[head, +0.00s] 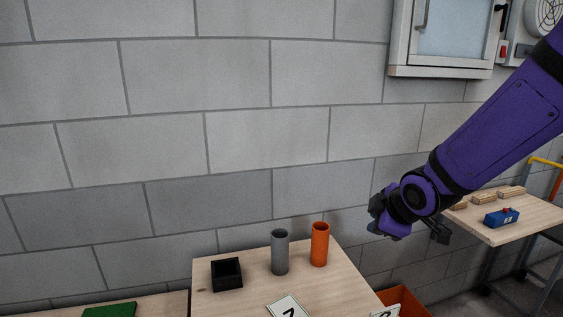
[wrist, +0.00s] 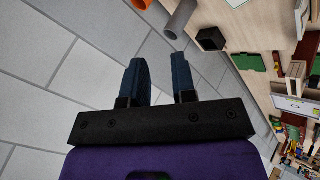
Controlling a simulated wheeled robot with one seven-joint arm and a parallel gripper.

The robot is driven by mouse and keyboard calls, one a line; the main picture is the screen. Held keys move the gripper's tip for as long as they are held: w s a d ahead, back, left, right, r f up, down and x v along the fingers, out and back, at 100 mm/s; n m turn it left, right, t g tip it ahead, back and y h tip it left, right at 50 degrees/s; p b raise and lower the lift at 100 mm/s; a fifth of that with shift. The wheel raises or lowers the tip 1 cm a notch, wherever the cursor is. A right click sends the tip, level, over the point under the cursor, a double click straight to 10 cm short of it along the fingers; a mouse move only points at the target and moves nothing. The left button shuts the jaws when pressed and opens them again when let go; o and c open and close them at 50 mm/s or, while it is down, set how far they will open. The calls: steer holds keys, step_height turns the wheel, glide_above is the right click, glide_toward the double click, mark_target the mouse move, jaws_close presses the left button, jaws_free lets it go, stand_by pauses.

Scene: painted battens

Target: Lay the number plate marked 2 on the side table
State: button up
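A white plate (head: 288,307) with a dark mark lies on a pale wooden table (head: 235,295) at the bottom of the head view. A second white plate (head: 386,312) shows at that table's right edge. Both are cut off by the picture's bottom edge, so I cannot read their numbers surely. My gripper (head: 441,232) is in the air to the right of the table, away from both plates. In the wrist view its two dark blue fingers (wrist: 160,72) stand apart with nothing between them.
A black open box (head: 227,274), a grey cylinder (head: 280,252) and an orange cylinder (head: 320,244) stand on the wooden table. An orange bin (head: 405,299) is beside it. Another table (head: 535,216) at right holds wooden blocks and a blue object (head: 501,218). A wall cabinet (head: 452,32) hangs above.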

steer(key=s+d+r+m+g, duration=0.1)
steer(key=s+d+r+m, duration=0.2)
steer(key=s, duration=0.4)
steer(key=s+d+r+m+g+h, duration=0.1)
steer(key=s+d+r+m, duration=0.2)
steer(key=s+r+m, duration=0.3)
steer(key=s+d+r+m, duration=0.3)
steer(key=s+r+m, duration=0.1)
steer(key=s, duration=0.6)
steer(key=shift+d+r+m+g+h, duration=0.2)
steer(key=shift+r+m+g+h, duration=0.2)
steer(key=shift+m, duration=0.3)
